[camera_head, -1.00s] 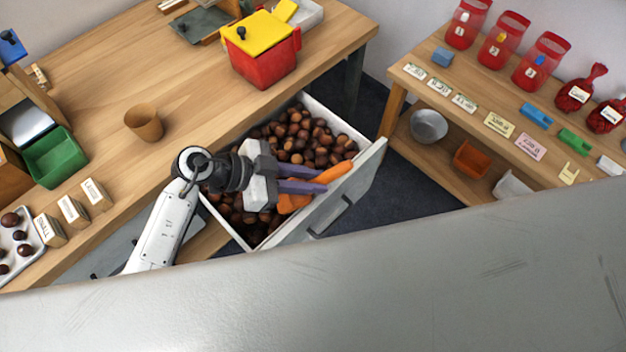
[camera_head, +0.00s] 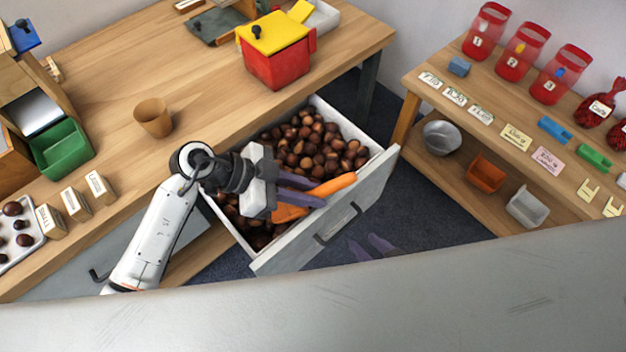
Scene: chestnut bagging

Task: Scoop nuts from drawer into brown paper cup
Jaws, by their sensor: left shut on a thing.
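The drawer (camera_head: 378,172) stands open below the table edge, filled with brown nuts (camera_head: 320,150). My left gripper (camera_head: 318,193) is over the drawer's front part, its purple fingers shut on an orange scoop (camera_head: 335,185). The scoop is low among the nuts near the drawer front; its bowl is largely hidden by the gripper, so I cannot tell what it holds. The brown paper cup (camera_head: 153,118) stands upright on the table, left of the drawer. Two purple fingertips of my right gripper (camera_head: 370,247) show apart and empty below the drawer front; the rest is hidden.
A red box with a yellow lid (camera_head: 277,55) stands behind the drawer. A green bin (camera_head: 62,150), small label blocks (camera_head: 75,205) and a tray of nuts (camera_head: 22,238) are at left. A shelf (camera_head: 470,110) with red jars and bowls stands at right. The table around the cup is clear.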

